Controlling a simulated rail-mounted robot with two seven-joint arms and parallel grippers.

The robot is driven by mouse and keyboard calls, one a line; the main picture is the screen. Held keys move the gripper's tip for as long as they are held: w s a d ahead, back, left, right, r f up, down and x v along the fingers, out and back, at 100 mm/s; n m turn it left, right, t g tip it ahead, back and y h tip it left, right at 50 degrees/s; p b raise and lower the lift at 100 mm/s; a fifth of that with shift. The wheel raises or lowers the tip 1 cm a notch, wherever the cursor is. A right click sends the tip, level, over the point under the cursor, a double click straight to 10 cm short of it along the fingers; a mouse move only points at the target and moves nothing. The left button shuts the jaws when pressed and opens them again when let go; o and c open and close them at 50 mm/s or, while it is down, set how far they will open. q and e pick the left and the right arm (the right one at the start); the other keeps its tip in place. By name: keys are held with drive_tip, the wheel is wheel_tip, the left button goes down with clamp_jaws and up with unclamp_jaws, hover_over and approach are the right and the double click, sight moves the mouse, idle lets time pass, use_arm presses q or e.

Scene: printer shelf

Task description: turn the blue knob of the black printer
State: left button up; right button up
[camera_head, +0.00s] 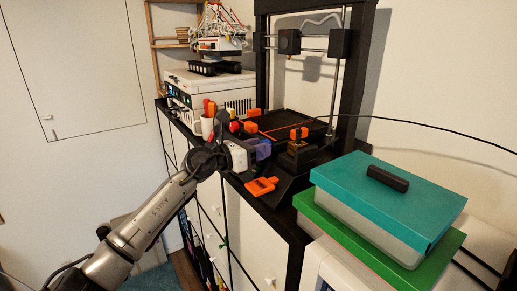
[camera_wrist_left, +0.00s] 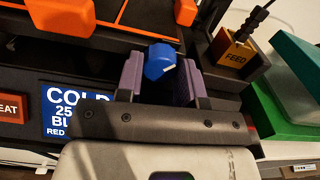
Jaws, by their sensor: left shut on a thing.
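The black printer (camera_head: 292,127) stands on the dark shelf top, with a black frame and orange parts. My left gripper (camera_head: 262,149) reaches its front from the left. In the left wrist view, the blue knob (camera_wrist_left: 159,62) is between the purple fingers of my left gripper (camera_wrist_left: 157,77), which is shut on it. The knob has a small pale mark on its right side. In the head view the knob cannot be told apart from the fingers. A blue display (camera_wrist_left: 72,110) with white letters is left of the fingers and partly covered by the gripper. My right gripper is not in view.
An orange block marked FEED (camera_wrist_left: 235,52) with a dark lever is right of the knob. An orange piece (camera_head: 261,186) lies near the shelf's front edge. Stacked teal and green lidded boxes (camera_head: 390,205) stand right. A white machine (camera_head: 215,88) and cup stand behind left.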

use_arm(q)
drive_tip(key=shift+f+m+b, duration=0.2)
drive_tip(key=shift+m+b, duration=0.4)
drive_tip(key=shift+b, duration=0.4)
drive_tip(key=shift+m+b, duration=0.3)
drive_tip(key=shift+m, duration=0.1)
drive_tip(key=shift+r+m, duration=0.2)
drive_tip(key=shift+m, duration=0.2)
drive_tip(key=o, duration=0.9)
